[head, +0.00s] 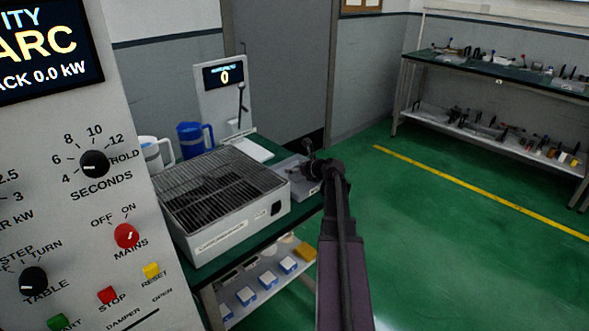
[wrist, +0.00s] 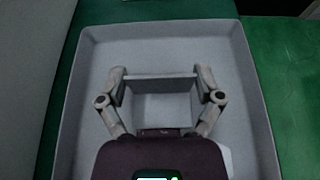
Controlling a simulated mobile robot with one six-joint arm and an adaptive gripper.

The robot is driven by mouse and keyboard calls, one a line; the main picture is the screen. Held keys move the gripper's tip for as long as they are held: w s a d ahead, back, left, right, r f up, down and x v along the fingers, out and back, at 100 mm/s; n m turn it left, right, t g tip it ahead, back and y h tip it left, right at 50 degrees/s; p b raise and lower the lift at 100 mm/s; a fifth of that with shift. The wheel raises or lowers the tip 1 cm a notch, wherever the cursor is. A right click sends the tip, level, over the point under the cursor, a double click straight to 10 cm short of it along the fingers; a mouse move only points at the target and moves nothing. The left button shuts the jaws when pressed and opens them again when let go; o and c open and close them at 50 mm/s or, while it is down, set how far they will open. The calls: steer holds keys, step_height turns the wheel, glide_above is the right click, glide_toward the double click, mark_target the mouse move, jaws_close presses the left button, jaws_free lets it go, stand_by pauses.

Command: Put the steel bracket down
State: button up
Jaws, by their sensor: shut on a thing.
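The steel bracket (wrist: 162,103) is a grey angled piece with a flat top edge and a recessed face, seen in the wrist view. My gripper (wrist: 161,80) is shut on it, one finger at each side. The bracket is over or inside a shallow grey tray (wrist: 88,45); I cannot tell whether it touches the tray floor. In the head view my gripper (head: 308,158) is at the tray (head: 285,164), on the green bench right of the grille-topped box. The bracket cannot be made out there.
The white grille-topped box (head: 222,235) stands close left of the tray. A blue jug (head: 190,142), a white jug (head: 155,155) and an upright display panel (head: 228,100) are behind. A control panel (head: 75,190) fills the left. Open green floor (head: 460,260) lies right.

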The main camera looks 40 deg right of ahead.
steer(key=shift+f, duration=0.15)
steer(key=o, duration=1)
steer(key=shift+r, duration=0.25)
steer(key=p+v, duration=0.4)
steer(key=v, duration=0.8)
steer(key=shift+p, duration=0.35)
